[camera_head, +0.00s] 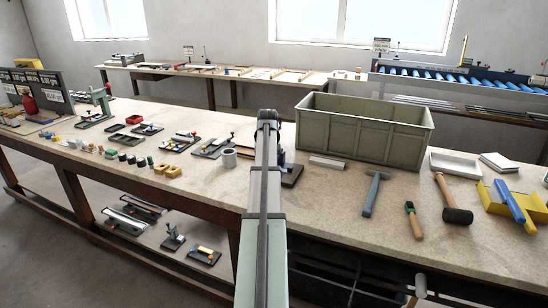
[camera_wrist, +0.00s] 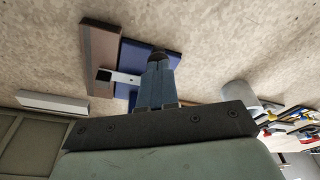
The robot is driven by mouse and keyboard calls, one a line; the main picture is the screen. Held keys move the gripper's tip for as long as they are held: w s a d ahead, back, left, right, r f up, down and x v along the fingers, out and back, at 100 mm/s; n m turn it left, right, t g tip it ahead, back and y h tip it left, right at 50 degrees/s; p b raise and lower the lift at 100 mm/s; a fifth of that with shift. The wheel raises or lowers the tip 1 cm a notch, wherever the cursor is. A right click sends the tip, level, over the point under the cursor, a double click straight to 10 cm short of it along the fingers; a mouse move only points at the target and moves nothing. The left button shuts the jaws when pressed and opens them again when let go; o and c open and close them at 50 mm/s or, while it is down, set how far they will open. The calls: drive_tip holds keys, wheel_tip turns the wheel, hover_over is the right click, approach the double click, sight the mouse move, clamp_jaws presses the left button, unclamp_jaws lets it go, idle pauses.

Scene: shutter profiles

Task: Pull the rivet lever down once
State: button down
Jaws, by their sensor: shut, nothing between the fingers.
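In the wrist view, my gripper (camera_wrist: 160,58) is shut and empty. Its fingertips overlap a fixture with a blue plate (camera_wrist: 150,55), a brown block (camera_wrist: 98,58) and a pale metal strip (camera_wrist: 120,77). I cannot tell whether they touch it. In the head view, my arm hides the gripper and most of this fixture; its dark base (camera_head: 292,175) shows to the right of the arm. No lever on it can be made out clearly. A green press-like stand (camera_head: 104,100) is at the bench's far left, well away from the gripper.
A large grey-green crate (camera_head: 365,128) stands right of my arm, with a pale bar (camera_head: 327,163) before it. A grey cup (camera_head: 229,158) is close on the left. Several small parts and fixtures fill the left.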

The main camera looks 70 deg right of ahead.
drive_tip(key=w+d+v, duration=0.1)
drive_tip(key=v, duration=0.8)
drive_tip(key=shift+d+r, duration=0.3)
drive_tip(key=shift+r, duration=0.15)
idle(0.6)
idle(0.4)
